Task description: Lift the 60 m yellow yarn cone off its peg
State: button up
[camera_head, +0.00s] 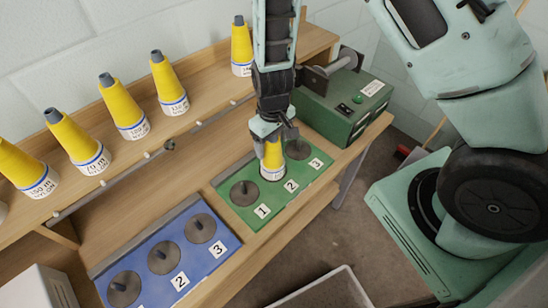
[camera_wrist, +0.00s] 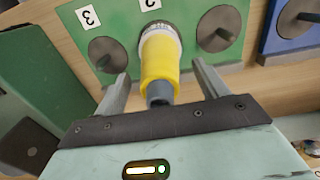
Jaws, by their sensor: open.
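A yellow yarn cone (camera_head: 272,158) with a grey tip and white base band stands upright at position 2 of the green peg board (camera_head: 266,218). I cannot read the length on its label, so I cannot tell if it is the 60 m one. My gripper (camera_head: 271,134) is above it, pointing down, with the cone's top between its fingers. In the wrist view the cone (camera_wrist: 160,62) lies between the two spread fingers of my gripper (camera_wrist: 162,90), with a visible gap on both sides. The peg under the cone is hidden.
Pegs 1 (camera_head: 244,193) and 3 (camera_head: 298,149) of the green board are empty. A blue peg board (camera_head: 186,271) with empty pegs lies to the left. Several yellow cones stand on the shelf (camera_head: 195,112) behind. A green machine box (camera_head: 345,108) is close on the right.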

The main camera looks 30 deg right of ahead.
jog(key=c, duration=0.8)
notch_tip(320, 180, up, 8)
jog(key=p, duration=0.6)
jog(key=shift+p, duration=0.35)
